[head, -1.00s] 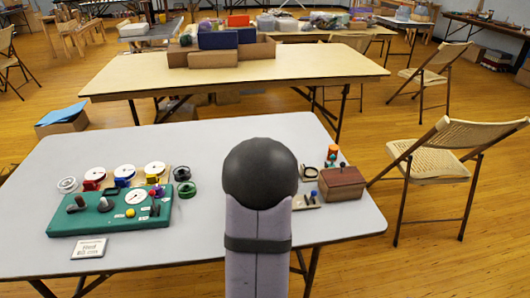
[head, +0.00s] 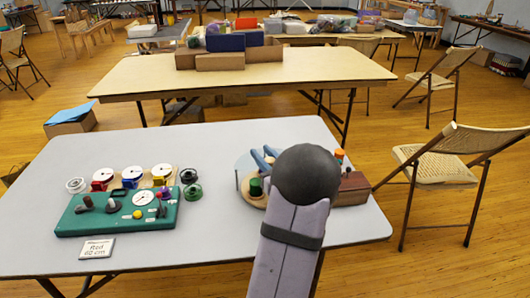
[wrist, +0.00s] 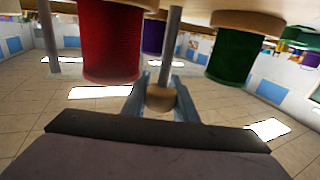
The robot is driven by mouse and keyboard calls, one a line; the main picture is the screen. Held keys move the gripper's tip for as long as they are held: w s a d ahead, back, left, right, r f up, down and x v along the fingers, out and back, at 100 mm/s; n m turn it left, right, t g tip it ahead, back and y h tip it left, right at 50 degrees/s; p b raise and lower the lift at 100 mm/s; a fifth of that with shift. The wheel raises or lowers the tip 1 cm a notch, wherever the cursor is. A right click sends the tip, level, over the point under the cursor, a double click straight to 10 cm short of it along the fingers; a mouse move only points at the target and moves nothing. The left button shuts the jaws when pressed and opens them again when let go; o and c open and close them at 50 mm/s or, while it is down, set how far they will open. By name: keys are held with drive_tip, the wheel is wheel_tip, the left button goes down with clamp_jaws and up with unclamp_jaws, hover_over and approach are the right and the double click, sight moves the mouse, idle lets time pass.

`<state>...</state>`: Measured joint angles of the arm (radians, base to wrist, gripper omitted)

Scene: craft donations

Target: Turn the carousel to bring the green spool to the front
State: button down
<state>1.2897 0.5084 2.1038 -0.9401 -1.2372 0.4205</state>
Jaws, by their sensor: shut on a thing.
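The carousel (head: 247,196) is a round wooden turntable at the table's right half, largely hidden behind my arm in the head view. The green spool (head: 256,187) stands on its visible left part. In the wrist view, which looks upside down, the green spool (wrist: 236,56) is at the right, a red spool (wrist: 110,42) at the left and a purple spool (wrist: 152,36) farther off between them. My gripper (wrist: 160,96) is shut on a small round wooden knob (wrist: 161,100), between the red and green spools. Its blue fingers also show in the head view (head: 263,157).
A teal board (head: 105,222) with dials and knobs lies at the left, with several spools (head: 132,176) behind it and a white card (head: 97,249) in front. A brown box (head: 353,190) stands close right of my arm. The table middle is clear.

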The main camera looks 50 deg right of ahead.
drive_tip(key=shift+w+a+n+t+y+p, duration=0.15)
drive_tip(key=shift+n+t+y+p, duration=0.1)
drive_tip(key=shift+n+y, duration=0.25)
drive_tip(key=shift+s+a+n+t+y+p, duration=0.1)
drive_tip(key=shift+n+t+y+p, duration=0.2)
drive_tip(key=shift+y, duration=0.4)
drive_tip(key=shift+w+a+y, duration=0.1)
drive_tip(key=shift+y, duration=0.2)
drive_tip(key=c, duration=1.4)
unclamp_jaws()
drive_tip(key=shift+v, duration=3.65)
drive_tip(key=shift+c, duration=0.4)
